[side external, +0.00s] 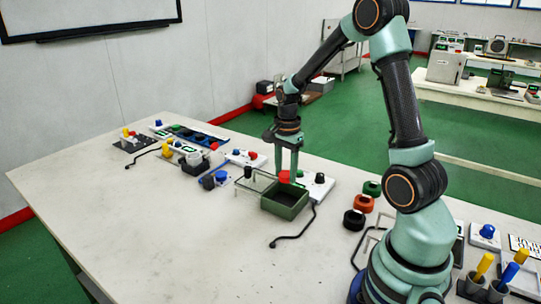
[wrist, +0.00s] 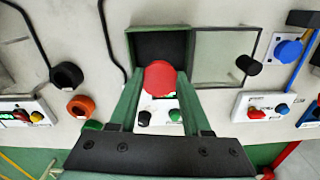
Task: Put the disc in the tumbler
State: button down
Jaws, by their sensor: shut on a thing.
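My gripper (side external: 287,168) points down and is shut on a red disc (side external: 284,177). In the wrist view the disc (wrist: 159,78) sits between the two green fingertips (wrist: 157,88). It appears at the near edge of a dark green, square, open-topped box (side external: 284,208), and partly covers its opening in the wrist view (wrist: 131,45). The disc looks to be above the rim; the exact height is hard to tell. The box is the only open container near the disc, and no round tumbler shows. Its dark inside looks empty where visible.
A clear panel (side external: 257,182) adjoins the box. A control block (side external: 318,185) with knobs stands close behind the box. Black (side external: 353,220), orange (side external: 363,203) and green (side external: 372,188) rings lie to the right. A black cable (side external: 292,236) lies in front. The table's front left is clear.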

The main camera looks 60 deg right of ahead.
aim_at(284, 204)
jog(key=shift+f, duration=4.05)
jog(key=shift+f, duration=0.25)
jog(key=shift+c, duration=1.4)
grip_release()
jog(key=shift+r, duration=0.1)
jog(key=shift+r, duration=3.4)
